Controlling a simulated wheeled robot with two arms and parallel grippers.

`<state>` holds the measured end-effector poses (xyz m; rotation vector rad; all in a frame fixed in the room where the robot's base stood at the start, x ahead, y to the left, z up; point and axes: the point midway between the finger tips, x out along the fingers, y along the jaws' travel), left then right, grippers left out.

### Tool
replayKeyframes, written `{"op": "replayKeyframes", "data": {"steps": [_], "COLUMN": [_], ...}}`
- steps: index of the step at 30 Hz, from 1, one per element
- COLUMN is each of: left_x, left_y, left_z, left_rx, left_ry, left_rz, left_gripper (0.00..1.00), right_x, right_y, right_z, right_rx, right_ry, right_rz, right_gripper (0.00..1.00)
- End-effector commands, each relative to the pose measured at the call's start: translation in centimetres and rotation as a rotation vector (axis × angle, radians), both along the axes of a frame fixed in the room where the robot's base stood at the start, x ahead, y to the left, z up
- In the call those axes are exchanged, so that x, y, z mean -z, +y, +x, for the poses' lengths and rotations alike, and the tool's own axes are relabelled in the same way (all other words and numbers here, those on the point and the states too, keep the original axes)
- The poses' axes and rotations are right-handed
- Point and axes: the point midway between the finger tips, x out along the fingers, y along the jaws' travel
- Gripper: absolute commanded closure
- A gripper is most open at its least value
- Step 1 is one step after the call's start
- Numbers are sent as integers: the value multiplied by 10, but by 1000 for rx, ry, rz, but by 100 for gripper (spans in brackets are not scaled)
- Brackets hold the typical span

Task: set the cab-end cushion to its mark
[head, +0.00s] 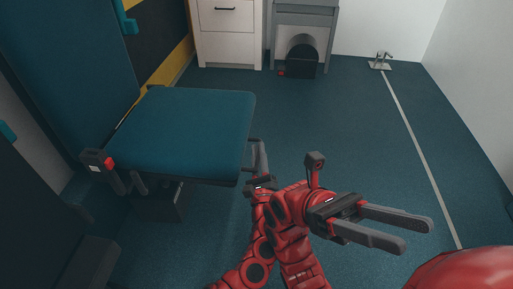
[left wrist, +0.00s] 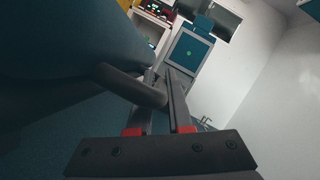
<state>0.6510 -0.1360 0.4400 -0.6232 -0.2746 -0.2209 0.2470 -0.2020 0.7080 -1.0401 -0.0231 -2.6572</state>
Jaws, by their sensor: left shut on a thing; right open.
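The cushion (head: 185,130) is a flat teal seat pad at the left in the head view; its dark underside fills the upper left of the left wrist view (left wrist: 60,45). My left gripper (head: 259,158) is at the cushion's right edge. In the left wrist view its fingers (left wrist: 160,98) are shut on a dark rounded handle (left wrist: 127,84) beside the cushion. My right gripper (head: 396,229) is open and empty, right of the cushion above the floor. I cannot make out a mark for the cushion.
A black-and-red fitting (head: 97,160) is at the cushion's left corner. A white drawer cabinet (head: 229,35) and a grey unit (head: 304,22) stand at the back. A small metal fitting (head: 380,62) is on the floor, by a pale line (head: 412,135). The floor at centre right is clear.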

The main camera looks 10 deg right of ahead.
Motion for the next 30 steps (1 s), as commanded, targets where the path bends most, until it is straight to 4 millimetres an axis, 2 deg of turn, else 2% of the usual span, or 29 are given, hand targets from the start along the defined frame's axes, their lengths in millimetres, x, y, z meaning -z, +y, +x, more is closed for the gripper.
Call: {"op": "replayKeyframes", "data": {"steps": [1,8,9,11,30], "left_x": [14,17,17,16,7], "left_y": [1,2,2,2,3], "left_z": [0,0,0,0,1], "left_rx": [2,2,2,2,-1], "left_ry": [24,28,28,27,11], "left_rz": [6,7,7,8,3], "left_gripper": [100,100,79,70,70], "right_x": [2,2,3,3,1], "right_y": [0,0,1,1,1], "right_z": [0,1,1,1,1], "right_rx": [0,2,2,3,4], "right_ry": [0,6,6,6,8], "right_rz": [0,-3,-3,-4,-6], "right_gripper": [50,50,50,50,50]}}
